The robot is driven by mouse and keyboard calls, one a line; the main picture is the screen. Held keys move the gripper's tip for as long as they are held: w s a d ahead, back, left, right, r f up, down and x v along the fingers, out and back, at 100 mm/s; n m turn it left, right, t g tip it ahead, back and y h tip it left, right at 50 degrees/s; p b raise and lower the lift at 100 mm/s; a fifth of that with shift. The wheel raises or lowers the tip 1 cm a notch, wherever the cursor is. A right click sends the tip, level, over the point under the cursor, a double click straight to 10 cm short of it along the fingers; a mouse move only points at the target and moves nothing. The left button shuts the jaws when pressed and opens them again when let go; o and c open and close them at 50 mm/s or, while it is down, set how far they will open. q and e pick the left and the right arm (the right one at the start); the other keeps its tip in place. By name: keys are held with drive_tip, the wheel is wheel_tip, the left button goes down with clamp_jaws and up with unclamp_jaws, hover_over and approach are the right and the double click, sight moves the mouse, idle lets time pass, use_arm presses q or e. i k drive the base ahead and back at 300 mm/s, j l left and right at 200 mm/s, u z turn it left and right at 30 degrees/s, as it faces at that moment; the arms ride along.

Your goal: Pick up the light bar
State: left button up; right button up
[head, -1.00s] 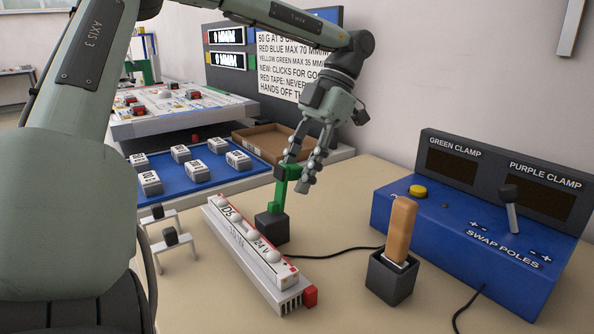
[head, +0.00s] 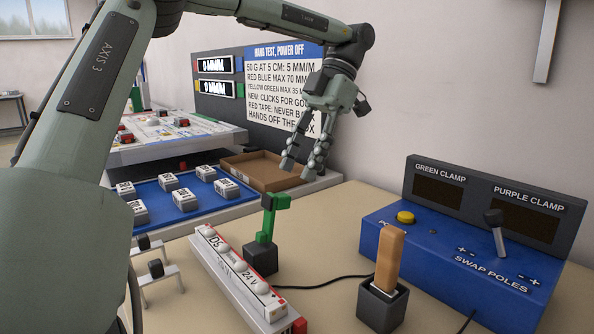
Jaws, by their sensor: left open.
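The light bar (head: 240,277) is a long white strip with pale domes, "24 V" lettering and a red end. It lies slantwise on the table in the head view, with its near end towards the bottom middle. A green clamp (head: 267,220) stands upright in a black block (head: 261,260) close beside the bar. My left gripper (head: 298,167) is open and empty, behind and above the bar and the green clamp, in front of the text board and near the cardboard tray. It is apart from the bar. My right gripper is not in view.
A blue tray (head: 152,207) with several white blocks and an open cardboard tray (head: 235,163) lie behind. A wooden-handled tool (head: 389,257) stands in a dark holder at right, before the blue clamp box (head: 450,265). Small white stands (head: 158,285) are left of the bar. A black cable crosses the table.

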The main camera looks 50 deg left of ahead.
sight(269, 303)
drive_tip(key=k, duration=1.5)
